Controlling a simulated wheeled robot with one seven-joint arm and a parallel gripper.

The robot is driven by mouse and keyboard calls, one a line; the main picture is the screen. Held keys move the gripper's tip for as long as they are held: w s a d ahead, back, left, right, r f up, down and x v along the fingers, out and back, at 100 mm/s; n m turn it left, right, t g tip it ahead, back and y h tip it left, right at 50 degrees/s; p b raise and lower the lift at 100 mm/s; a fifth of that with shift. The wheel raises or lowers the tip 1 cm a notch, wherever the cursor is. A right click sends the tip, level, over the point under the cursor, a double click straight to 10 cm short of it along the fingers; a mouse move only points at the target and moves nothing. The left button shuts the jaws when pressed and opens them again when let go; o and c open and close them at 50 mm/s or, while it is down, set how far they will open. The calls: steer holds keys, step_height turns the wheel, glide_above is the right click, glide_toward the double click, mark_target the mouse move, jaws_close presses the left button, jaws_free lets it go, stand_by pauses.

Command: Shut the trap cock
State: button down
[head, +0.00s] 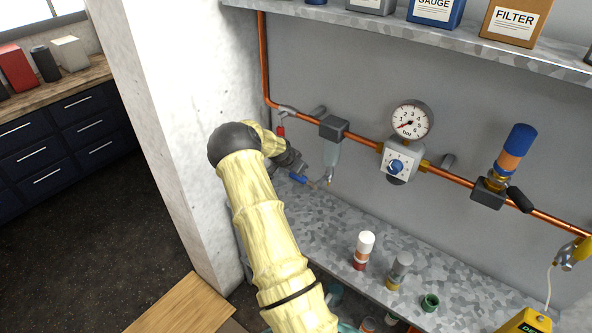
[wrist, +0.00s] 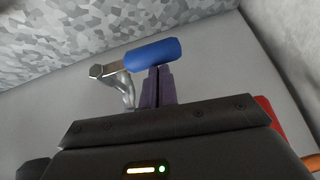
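In the wrist view the blue handle (wrist: 154,53) lies across the picture, joined by a metal lever to a bolt head and the silver cock body (wrist: 126,92). My gripper (head: 292,163) is beside the handle, partly hidden by my arm. In the wrist view its fingers (wrist: 158,84) are together, with no clear gap, and their tips meet the handle's lower edge; contact is uncertain.
A red-handled valve (head: 281,131) sits on the copper pipe above my gripper. A gauge (head: 411,119) and regulator (head: 398,163) are to the right. Small containers, including a white-capped bottle (head: 364,247), stand on the lower shelf (head: 320,224). A wall (head: 175,90) is close on the left.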

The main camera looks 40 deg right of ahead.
steer(key=r, duration=0.1)
steer(key=r+p, duration=0.1)
steer(key=r, duration=0.1)
steer(key=r+p, duration=0.1)
steer(key=shift+w+d+r, duration=0.1)
steer(key=shift+d+r, duration=0.3)
steer(key=b+v, duration=0.3)
steer(key=v, duration=0.6)
steer(key=shift+w+a+b, duration=0.25)
steer(key=shift+a+b, duration=0.05)
steer(key=shift+a, duration=0.05)
steer(key=s+a+n+y, duration=0.2)
steer(key=s+a+n, duration=0.3)
steer(key=s+a, duration=0.3)
steer(key=s+a+r+n+y, duration=0.1)
steer(key=s+a+n, duration=0.4)
steer(key=a, duration=1)
steer(key=s+a+n+y, duration=0.3)
steer(key=s+a+n, duration=0.2)
steer(key=s+a, duration=0.6)
steer(key=shift+a+r+n, duration=0.3)
steer(key=shift+a+n, duration=0.1)
steer(key=shift+a, duration=0.15)
